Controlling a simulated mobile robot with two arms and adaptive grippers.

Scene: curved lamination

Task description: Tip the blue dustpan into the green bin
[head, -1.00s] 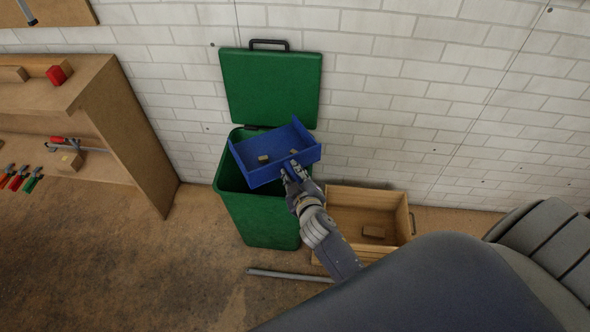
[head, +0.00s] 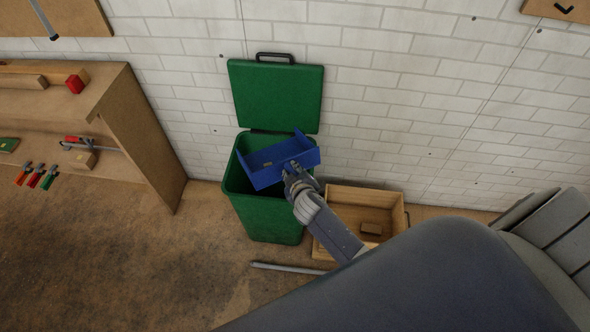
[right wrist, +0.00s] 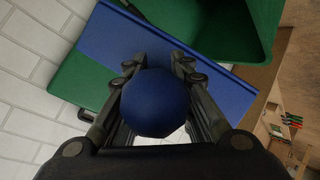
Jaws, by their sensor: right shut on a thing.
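The blue dustpan (head: 262,180) is over the mouth of the green bin (head: 268,222), tilted. A small brownish patch shows in the pan; I cannot tell if it is a loose bit. The bin's green lid (head: 276,98) stands open against the wall. My right gripper (head: 293,172) is shut on the dustpan's handle at the pan's near right side. In the right wrist view the round blue handle end (right wrist: 155,103) sits between the fingers, with the pan's blue wall and the green bin (right wrist: 215,25) beyond. The bin's inside is mostly hidden by the pan. My left gripper is out of view.
A wooden crate (head: 333,190) holding a small block (head: 372,229) stands right of the bin. A grey bar (head: 288,268) lies on the floor in front. A wooden workbench (head: 150,140) with clamps is at left. Floor between bench and bin is clear.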

